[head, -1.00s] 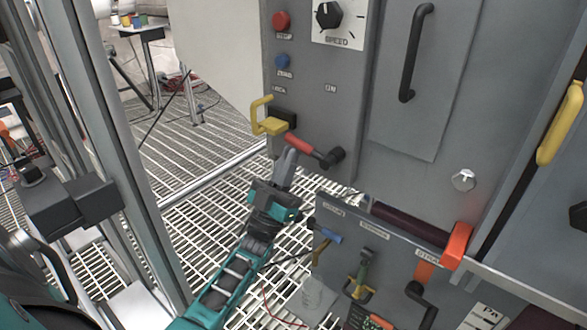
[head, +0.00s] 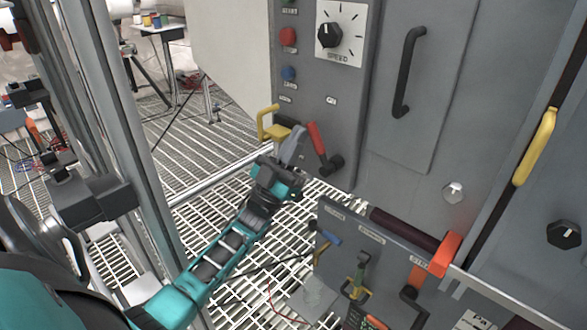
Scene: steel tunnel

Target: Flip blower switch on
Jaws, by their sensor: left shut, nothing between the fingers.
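The blower switch is a lever with a red handle (head: 316,138) and a dark pivot on the grey panel (head: 352,110), below the ON label. Its handle points steeply up, leaning a little left of its pivot. My left gripper (head: 296,136) is shut and empty, its fingertips just left of the red handle. I cannot tell whether they touch it. The right gripper is not in view.
Red and blue buttons and a speed knob (head: 330,35) sit above. A lower panel with several small levers (head: 359,285) stands in front. Grated floor lies left.

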